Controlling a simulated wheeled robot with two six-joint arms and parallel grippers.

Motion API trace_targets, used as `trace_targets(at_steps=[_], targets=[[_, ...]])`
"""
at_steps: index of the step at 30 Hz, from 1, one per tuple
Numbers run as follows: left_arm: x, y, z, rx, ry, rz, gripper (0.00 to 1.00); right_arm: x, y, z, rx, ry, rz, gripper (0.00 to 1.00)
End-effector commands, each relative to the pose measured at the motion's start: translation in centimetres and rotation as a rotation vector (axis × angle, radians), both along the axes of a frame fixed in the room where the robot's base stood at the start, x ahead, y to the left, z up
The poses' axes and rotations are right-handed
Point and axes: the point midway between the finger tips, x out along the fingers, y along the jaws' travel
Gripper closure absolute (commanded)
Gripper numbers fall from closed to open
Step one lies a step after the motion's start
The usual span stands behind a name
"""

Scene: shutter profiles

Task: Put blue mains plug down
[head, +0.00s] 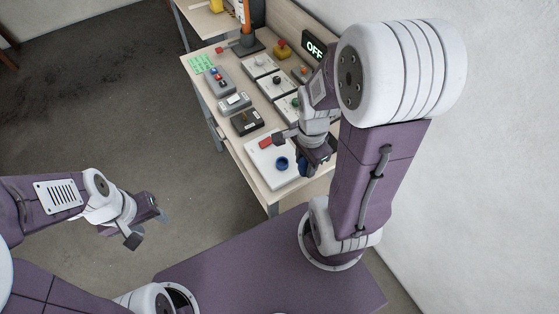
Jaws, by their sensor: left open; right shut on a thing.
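My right gripper (306,152) is low over the near end of the workbench, at a white panel (266,170). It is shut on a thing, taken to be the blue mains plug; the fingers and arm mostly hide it. I cannot tell whether it touches the panel. A round blue fitting (282,163) shows on the panel, just left of the gripper. A red piece (265,141) lies at the panel's far edge. My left gripper (147,229) is open and empty over the floor, left of the bench.
Several control boxes stand farther along the bench, including a black one (246,123) and a grey one (234,103). A green sheet (201,64) lies at the left edge. A white wall is close on the right.

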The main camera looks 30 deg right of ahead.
Motion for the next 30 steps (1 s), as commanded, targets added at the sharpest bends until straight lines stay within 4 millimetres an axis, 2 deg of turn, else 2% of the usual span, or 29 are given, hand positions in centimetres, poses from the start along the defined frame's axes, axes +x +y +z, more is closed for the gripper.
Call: trace_targets(at_steps=[2, 9, 13, 19, 25, 30], targets=[[0.0, 0.0, 0.7, 0.000, 0.000, 0.000, 0.51, 1.3, 0.3, -0.7, 0.002, 0.008, 0.004, 1.00], [0.0, 0.0, 1.2, 0.000, 0.000, 0.000, 0.51, 7.9, 1.3, -4.8, 0.001, 0.004, 0.002, 1.00], [0.0, 0.0, 1.6, 0.000, 0.000, 0.000, 0.51, 10.2, 1.7, -6.2, 0.000, 0.002, 0.000, 1.00], [0.0, 0.0, 1.6, 0.000, 0.000, 0.000, 0.51, 10.9, 1.8, -6.8, 0.000, 0.001, 0.000, 1.00], [0.0, 0.0, 2.1, 0.000, 0.000, 0.000, 0.51, 10.7, 1.8, -10.0, 0.001, 0.006, -0.001, 1.00], [0.0, 0.0, 2.1, 0.000, 0.000, 0.000, 0.51, 10.8, 1.8, -10.7, 0.000, 0.000, -0.001, 1.00]])
